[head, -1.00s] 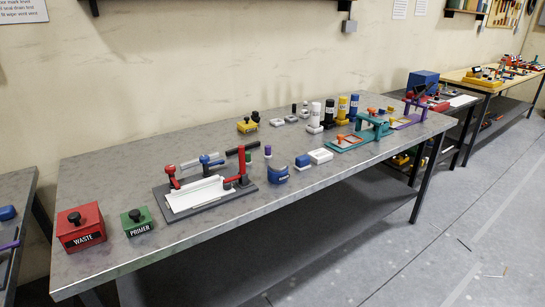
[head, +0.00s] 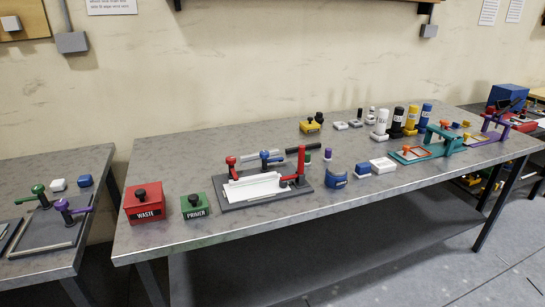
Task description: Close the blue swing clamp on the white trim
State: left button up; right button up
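The white trim (head: 252,187) lies flat on a dark grey fixture plate (head: 240,205) on the long metal table. The blue swing clamp (head: 266,156) stands at the back edge of the trim, towards the middle. A pale bar shows beside it, but I cannot tell whether its arm is over the trim. A red clamp (head: 231,162) stands at the back left of the trim, and a taller red post (head: 301,162) stands at its right end. Neither of my grippers is in view.
A red WASTE box (head: 143,205) and a green PRIMER box (head: 195,207) stand left of the fixture. A blue holder (head: 336,177) and a white block (head: 382,165) are to its right. A second table (head: 85,170) with green and purple clamps stands at the left, across a gap.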

aim_at(264, 154)
jog(key=i+l+u, duration=0.15)
jog(key=i+l, duration=0.15)
jog(key=i+l+u, duration=0.15)
jog(key=i+l, duration=0.15)
jog(key=l, duration=0.2)
jog(key=i+l+u, duration=0.15)
jog(key=i+l, duration=0.15)
jog(key=l, duration=0.15)
